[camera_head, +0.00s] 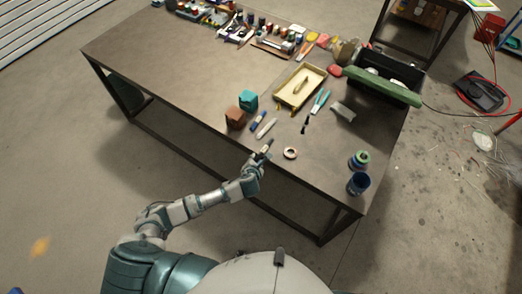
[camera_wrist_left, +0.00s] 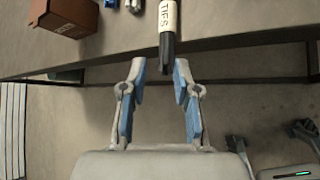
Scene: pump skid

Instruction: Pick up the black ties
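The black ties (camera_wrist_left: 167,48), with a cream label reading "TIES", show at the top centre of the left wrist view. They stick out past the table's front edge. In the head view the bundle (camera_head: 266,148) is small, at the front edge. My left gripper (camera_wrist_left: 159,72) is open and empty, its two blue-padded fingers apart on either side of the near end of the ties, slightly short of it. In the head view my left gripper (camera_head: 257,160) is at the table edge. My right gripper does not show in either view.
Near the ties on the table (camera_head: 165,75) are a tape roll (camera_head: 290,153), a brown box (camera_head: 235,118), a teal block (camera_head: 248,100) and markers. A yellow tray (camera_head: 300,88) lies behind; cups (camera_head: 358,183) stand at right. The left tabletop is clear.

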